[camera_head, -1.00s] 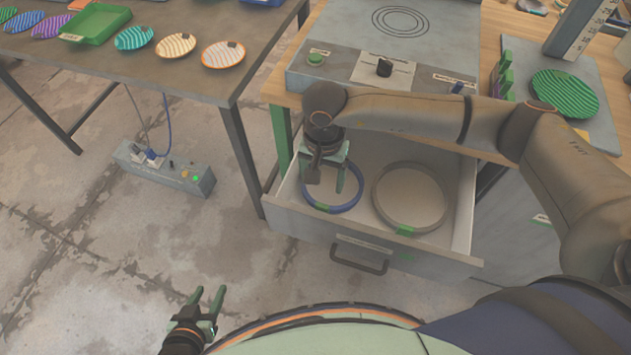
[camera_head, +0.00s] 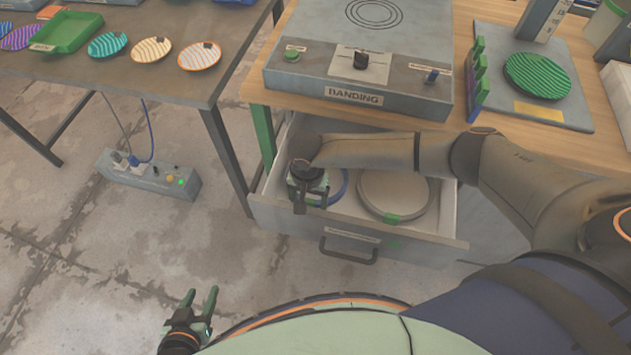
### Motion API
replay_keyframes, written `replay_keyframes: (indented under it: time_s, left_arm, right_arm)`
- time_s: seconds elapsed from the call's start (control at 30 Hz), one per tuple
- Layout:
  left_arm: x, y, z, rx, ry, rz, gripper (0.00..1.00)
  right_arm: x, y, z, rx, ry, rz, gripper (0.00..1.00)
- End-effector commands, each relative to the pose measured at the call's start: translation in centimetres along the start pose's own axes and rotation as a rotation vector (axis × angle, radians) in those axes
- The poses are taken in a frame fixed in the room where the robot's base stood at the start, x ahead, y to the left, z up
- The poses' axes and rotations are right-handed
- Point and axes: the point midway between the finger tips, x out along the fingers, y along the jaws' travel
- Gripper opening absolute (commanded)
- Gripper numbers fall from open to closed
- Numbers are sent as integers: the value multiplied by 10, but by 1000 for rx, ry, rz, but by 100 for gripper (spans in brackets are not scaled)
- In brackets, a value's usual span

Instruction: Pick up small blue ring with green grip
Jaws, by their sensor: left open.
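The small blue ring (camera_head: 343,188) lies in the left part of the open drawer (camera_head: 275,219). Only its right side shows; its green grip is hidden behind my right gripper. My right gripper (camera_head: 311,203) is low in the drawer, pointing down at the front of the blue ring. Its fingertips are mostly hidden by the hand, so I cannot tell whether they touch the ring. My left gripper (camera_head: 202,303) is open and empty at the bottom left, away from the drawer.
A larger grey ring with a green grip (camera_head: 391,218) lies right of the blue ring. The banding machine (camera_head: 300,88) stands on the wooden bench above the drawer. A table with striped plates is at the left, and a power box (camera_head: 150,174) sits on the floor.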

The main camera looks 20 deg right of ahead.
Motion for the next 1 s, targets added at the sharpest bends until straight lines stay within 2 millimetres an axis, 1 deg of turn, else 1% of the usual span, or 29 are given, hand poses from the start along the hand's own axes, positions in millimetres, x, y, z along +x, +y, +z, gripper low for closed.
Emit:
replay_keyframes:
  time_s: [0.17,0.2,0.87,1.0]
  left_arm:
    - [0,0,0,0,1,0,50]
    - [0,0,0,0,1,0,50]
    - [0,0,-1,-1,2,0,50]
    - [0,0,-1,-1,2,0,50]
  right_arm:
    - [0,0,0,0,0,-1,78]
    - [0,0,0,0,0,-1,75]
    - [0,0,0,0,0,-1,1]
    - [0,0,0,0,0,-1,0]
